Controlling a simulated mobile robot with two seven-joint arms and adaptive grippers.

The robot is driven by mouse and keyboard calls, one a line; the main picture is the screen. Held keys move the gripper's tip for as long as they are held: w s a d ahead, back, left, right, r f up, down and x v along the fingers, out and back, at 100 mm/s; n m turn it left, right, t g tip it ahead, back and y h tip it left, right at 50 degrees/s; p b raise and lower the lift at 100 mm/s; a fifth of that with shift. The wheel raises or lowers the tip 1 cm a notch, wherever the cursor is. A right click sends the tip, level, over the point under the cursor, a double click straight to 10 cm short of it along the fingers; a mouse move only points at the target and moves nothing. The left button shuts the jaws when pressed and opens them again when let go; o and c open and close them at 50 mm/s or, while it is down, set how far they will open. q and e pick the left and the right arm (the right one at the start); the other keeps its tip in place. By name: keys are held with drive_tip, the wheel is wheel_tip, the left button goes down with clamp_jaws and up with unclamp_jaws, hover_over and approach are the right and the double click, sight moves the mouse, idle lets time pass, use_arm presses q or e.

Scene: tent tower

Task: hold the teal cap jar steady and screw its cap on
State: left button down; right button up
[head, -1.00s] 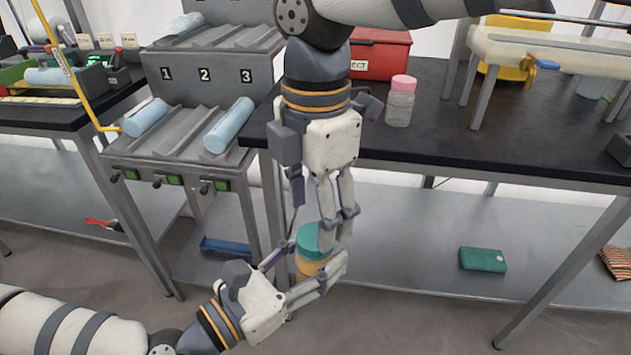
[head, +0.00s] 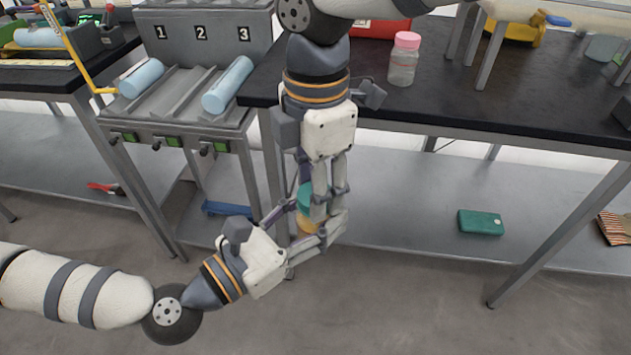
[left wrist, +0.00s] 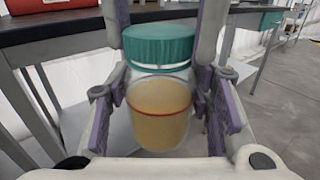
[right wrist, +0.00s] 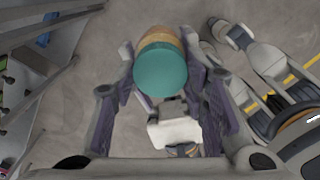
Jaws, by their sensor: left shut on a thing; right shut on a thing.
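The jar (left wrist: 158,112) has a clear body with orange-brown contents and a red line around it. It is upright in the left wrist view. The teal cap (left wrist: 158,46) sits at the jar's top; I cannot tell how far it is threaded. My left gripper (head: 318,236) is shut on the jar body from the side. My right gripper (head: 326,204) comes down from above and is shut on the cap, with a finger at either side. In the right wrist view the cap's top (right wrist: 160,70) faces the camera. The fingers partly hide the jar in the head view.
The black bench (head: 470,110) stands behind the grippers, with a pink-lidded bottle (head: 403,66) near its edge. A green pouch (head: 481,222) lies on the lower shelf. A numbered rack (head: 190,90) with blue rolls is at left. The grippers are in front of the bench, over the floor.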

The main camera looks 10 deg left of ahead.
drive_tip(key=m, duration=0.3)
drive_tip(key=shift+m, duration=0.3)
drive_tip(key=m, duration=1.3)
drive_tip(key=o, duration=1.3)
drive_tip(key=shift+r, duration=2.25)
